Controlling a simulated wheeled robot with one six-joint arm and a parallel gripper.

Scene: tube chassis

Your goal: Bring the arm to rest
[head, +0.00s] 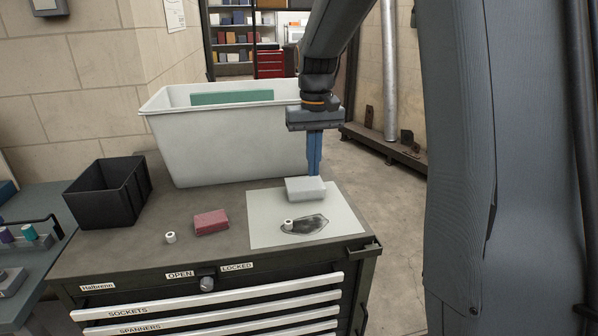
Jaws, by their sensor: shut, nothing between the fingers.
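My gripper (315,153) points straight down over the tool cabinet's top (140,245). Its blue fingers are shut together with nothing between them. The fingertips show just above or behind a light grey block (305,190) on a pale sheet (345,225); I cannot tell whether they touch it. My arm comes down from the top of the picture.
A large white bin (225,145) with a green item stands behind. A black box (105,195), a red block (211,222) and a small white ring (170,237) sit left. Another ring (288,225) lies at a dark patch (305,225) on the sheet.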

